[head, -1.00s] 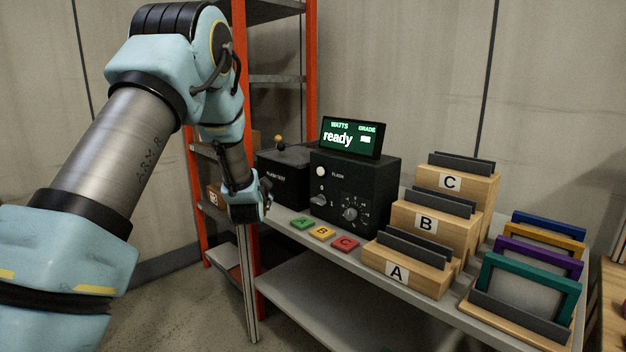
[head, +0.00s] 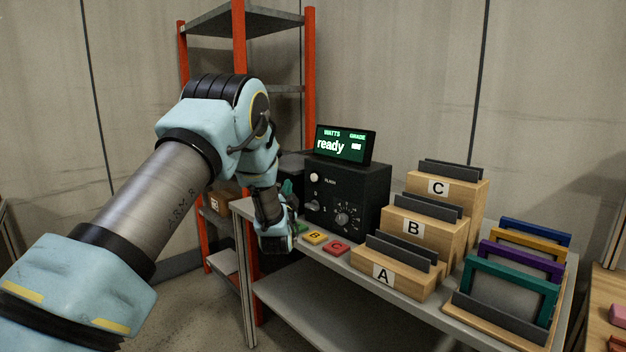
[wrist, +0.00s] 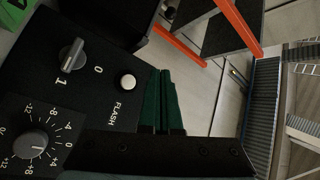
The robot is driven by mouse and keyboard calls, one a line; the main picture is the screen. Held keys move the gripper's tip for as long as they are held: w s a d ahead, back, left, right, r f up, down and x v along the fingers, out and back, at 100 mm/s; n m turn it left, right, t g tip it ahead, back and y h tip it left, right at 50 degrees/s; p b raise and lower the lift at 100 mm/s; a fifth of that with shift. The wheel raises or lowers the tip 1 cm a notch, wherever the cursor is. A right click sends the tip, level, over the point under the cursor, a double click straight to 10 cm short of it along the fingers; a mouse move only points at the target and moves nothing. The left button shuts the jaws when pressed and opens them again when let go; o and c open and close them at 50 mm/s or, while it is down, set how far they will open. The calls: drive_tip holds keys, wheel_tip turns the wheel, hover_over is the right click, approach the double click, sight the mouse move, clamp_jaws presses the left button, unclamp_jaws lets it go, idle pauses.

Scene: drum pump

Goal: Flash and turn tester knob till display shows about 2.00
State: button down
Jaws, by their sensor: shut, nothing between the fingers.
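The tester (head: 365,190) is a black box on the bench. Its display (head: 343,146) on top reads "ready" under WATTS, with a dash-like mark under GRADE. The white FLASH button (head: 314,177) sits upper left on its front; it also shows in the wrist view (wrist: 127,82). Below it is a 0/1 switch (wrist: 72,55), its lever toward 1. The round dial knob (head: 342,219) has a numbered scale and shows in the wrist view (wrist: 30,145). My gripper (wrist: 162,76) is shut and empty, its dark green fingers beside the FLASH button in the picture. Contact cannot be told.
Green, yellow (head: 315,237) and red (head: 336,248) tiles lie before the tester, the green partly hidden by my wrist. Wooden stands A (head: 384,274), B and C are right of it, then a rack of coloured frames (head: 500,305). An orange shelf (head: 240,60) stands behind my arm.

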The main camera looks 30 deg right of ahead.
sight(311, 175)
drive_tip(key=w+d+b, duration=0.1)
drive_tip(key=d, duration=0.6)
drive_tip(key=shift+w+d, duration=0.15)
drive_tip(key=shift+w, duration=0.05)
drive_tip(key=shift+d+f+b, duration=0.1)
drive_tip(key=shift+d+b, duration=0.05)
drive_tip(key=shift+b, duration=0.25)
idle(1.5)
drive_tip(key=shift+w+d, duration=0.1)
drive_tip(key=shift+d, duration=0.15)
drive_tip(key=shift+w+d+b, duration=0.1)
drive_tip(key=shift+d+b, duration=0.4)
idle(0.8)
drive_tip(key=shift+a, duration=0.15)
drive_tip(key=shift+s+a, duration=0.2)
drive_tip(key=shift+a, duration=0.55)
drive_tip(key=shift+a, duration=0.1)
drive_tip(key=shift+s+a+b, duration=0.25)
drive_tip(key=shift+a+b, duration=0.05)
drive_tip(key=shift+a, duration=0.9)
drive_tip(key=shift+s+a+b, duration=0.2)
drive_tip(key=shift+a+b, duration=0.1)
drive_tip(key=shift+a, duration=0.9)
